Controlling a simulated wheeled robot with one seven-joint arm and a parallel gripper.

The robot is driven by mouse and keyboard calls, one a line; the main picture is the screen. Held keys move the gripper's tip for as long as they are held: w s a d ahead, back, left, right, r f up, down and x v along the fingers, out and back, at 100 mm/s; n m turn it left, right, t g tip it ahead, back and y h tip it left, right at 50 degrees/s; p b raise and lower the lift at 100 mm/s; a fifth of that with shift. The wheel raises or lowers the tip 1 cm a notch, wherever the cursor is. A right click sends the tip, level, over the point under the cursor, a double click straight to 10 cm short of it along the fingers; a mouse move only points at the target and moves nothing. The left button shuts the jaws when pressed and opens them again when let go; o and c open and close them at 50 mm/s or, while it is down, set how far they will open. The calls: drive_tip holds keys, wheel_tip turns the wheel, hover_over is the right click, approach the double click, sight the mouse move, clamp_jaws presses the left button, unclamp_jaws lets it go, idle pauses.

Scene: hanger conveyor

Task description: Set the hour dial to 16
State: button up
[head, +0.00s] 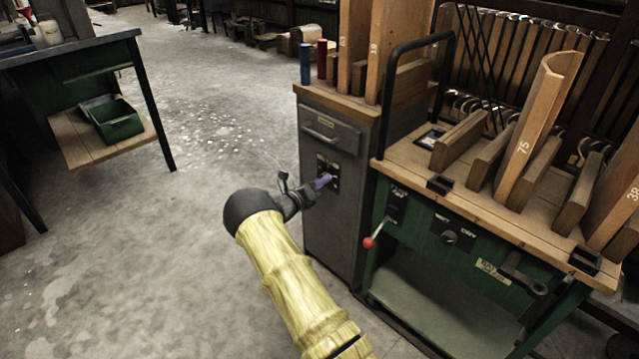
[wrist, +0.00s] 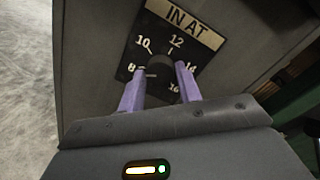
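The hour dial (wrist: 162,67) is a dark round knob on a black plate marked "IN AT", with 8, 10, 12, 14 and 16 around it in the wrist view. Which number the knob points to is not clear. In the head view the dial's plate (head: 322,161) is on the front of a grey cabinet, partly behind my gripper (head: 326,180). In the wrist view my gripper's two purple fingers (wrist: 161,69) are spread, one on each side of the knob. I cannot tell whether they touch it. The 16 is partly hidden.
The grey cabinet (head: 308,215) has a drawer handle above the dial. A green bench (head: 455,235) with a red-tipped lever (head: 369,242) and its own panel stands close on the right. The floor to the left is open, up to a table with a green bin (head: 117,128).

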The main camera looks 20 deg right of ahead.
drive_tip(key=c, duration=0.5)
drive_tip(key=shift+o, duration=0.2)
